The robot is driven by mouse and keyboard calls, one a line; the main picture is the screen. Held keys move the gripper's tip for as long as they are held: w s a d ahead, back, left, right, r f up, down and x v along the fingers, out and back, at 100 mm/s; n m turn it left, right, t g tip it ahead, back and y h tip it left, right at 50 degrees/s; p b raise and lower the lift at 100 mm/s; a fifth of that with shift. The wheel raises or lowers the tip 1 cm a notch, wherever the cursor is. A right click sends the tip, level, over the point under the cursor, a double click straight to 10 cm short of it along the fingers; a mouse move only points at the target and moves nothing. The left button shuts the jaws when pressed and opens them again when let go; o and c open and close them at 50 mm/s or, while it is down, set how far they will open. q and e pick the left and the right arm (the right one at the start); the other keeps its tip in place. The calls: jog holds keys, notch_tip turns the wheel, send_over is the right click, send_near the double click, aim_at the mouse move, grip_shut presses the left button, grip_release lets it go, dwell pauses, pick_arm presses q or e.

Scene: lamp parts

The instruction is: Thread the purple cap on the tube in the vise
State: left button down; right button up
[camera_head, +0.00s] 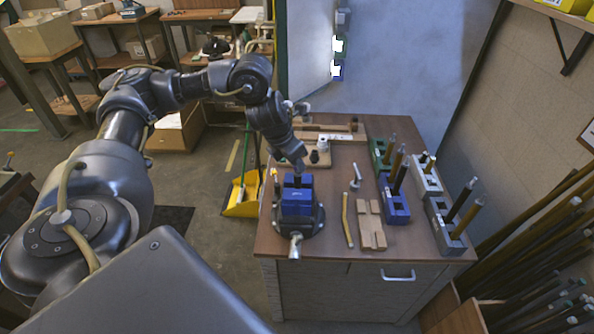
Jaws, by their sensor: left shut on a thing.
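A blue vise (297,203) stands at the left front of the wooden workbench, its handle toward the front edge. My left gripper (299,167) points down just above the vise jaws. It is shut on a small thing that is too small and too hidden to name. A dark shape shows between the gripper and the jaws; I cannot tell whether it is the tube. I cannot make out the purple cap anywhere. My right gripper is not in view.
Holders with upright tubes stand right of the vise: green (377,151), blue (394,207) and grey (443,226). A yellow rod (346,220), a wooden block (371,226) and a small metal tool (356,178) lie between. A wooden board (340,138) lies behind.

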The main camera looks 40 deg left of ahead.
pick_arm(q)
jog(key=shift+m+h+b, duration=0.3)
jog(key=shift+m+b, duration=0.15)
jog(key=shift+m, duration=0.35)
jog(key=shift+f+m+b, duration=0.2)
jog(key=shift+m+b, duration=0.2)
jog(key=shift+w+a+m+g+h+b, duration=0.15)
jog(key=shift+m+g+h+b, duration=0.4)
jog(key=shift+m, duration=0.65)
jog(key=shift+m+b, duration=0.3)
jog(key=shift+m, duration=0.2)
jog(key=shift+a+r+m+g+h, duration=0.1)
jog(key=shift+m+g+h, duration=0.3)
jog(key=shift+m, duration=0.9)
